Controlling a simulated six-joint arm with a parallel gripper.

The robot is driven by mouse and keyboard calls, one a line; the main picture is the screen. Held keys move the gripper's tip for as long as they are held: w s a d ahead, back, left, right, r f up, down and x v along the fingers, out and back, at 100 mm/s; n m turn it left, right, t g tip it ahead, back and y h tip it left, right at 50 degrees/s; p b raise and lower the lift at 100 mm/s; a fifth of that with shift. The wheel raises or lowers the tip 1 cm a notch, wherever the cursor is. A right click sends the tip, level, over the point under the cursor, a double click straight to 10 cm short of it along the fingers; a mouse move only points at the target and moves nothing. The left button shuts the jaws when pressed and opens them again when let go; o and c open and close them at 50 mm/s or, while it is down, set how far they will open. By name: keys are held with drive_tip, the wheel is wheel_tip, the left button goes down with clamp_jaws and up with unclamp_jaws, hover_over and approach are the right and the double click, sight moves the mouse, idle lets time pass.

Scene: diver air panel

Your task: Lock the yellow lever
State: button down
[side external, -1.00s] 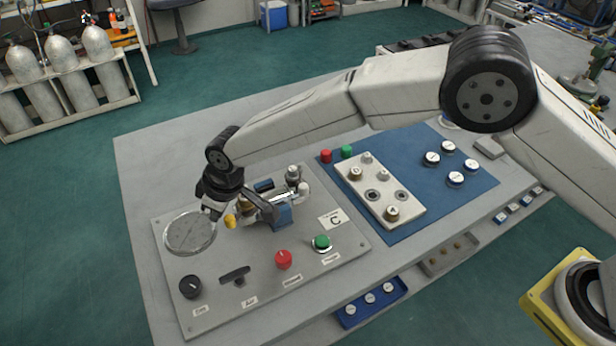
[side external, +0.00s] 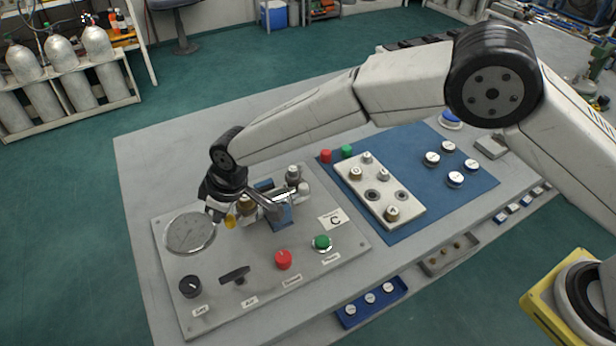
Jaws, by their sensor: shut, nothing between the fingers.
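The yellow lever (side external: 230,221) shows as a small yellow tip beside the round gauge, at the left end of the valve assembly (side external: 282,210) on the grey panel. My gripper (side external: 216,212) is shut and empty, pointing down just left of the yellow tip. I cannot tell whether it touches the lever. My wrist and gripper hide part of the valve assembly and much of the lever.
The round gauge (side external: 190,233) lies left of my gripper. A black knob (side external: 190,286), a black T-handle (side external: 235,275), a red knob (side external: 283,259) and a green button (side external: 322,242) stand toward the panel's front. A blue mat (side external: 440,205) with a white block (side external: 380,190) lies right.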

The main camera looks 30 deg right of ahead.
drive_tip(key=shift+s+d+n, duration=0.1)
drive_tip(key=shift+s+n, duration=0.2)
drive_tip(key=shift+n, duration=0.3)
drive_tip(key=shift+s+d+n+g+y, duration=0.15)
drive_tip(key=shift+s+n+g+y, duration=0.2)
drive_tip(key=shift+n, duration=0.25)
drive_tip(key=s+d+n, duration=0.1)
drive_tip(key=n, duration=0.1)
drive_tip(key=n+g, duration=0.1)
drive_tip(key=n, duration=0.2)
drive_tip(key=s+d+n+g, duration=0.1)
drive_tip(key=n, duration=0.1)
drive_tip(key=shift+s+d, duration=0.3)
drive_tip(key=shift+d, duration=0.05)
drive_tip(key=shift+w, duration=0.1)
drive_tip(key=shift+w+a, duration=0.15)
drive_tip(key=shift+w, duration=0.55)
drive_tip(key=shift+a, duration=0.2)
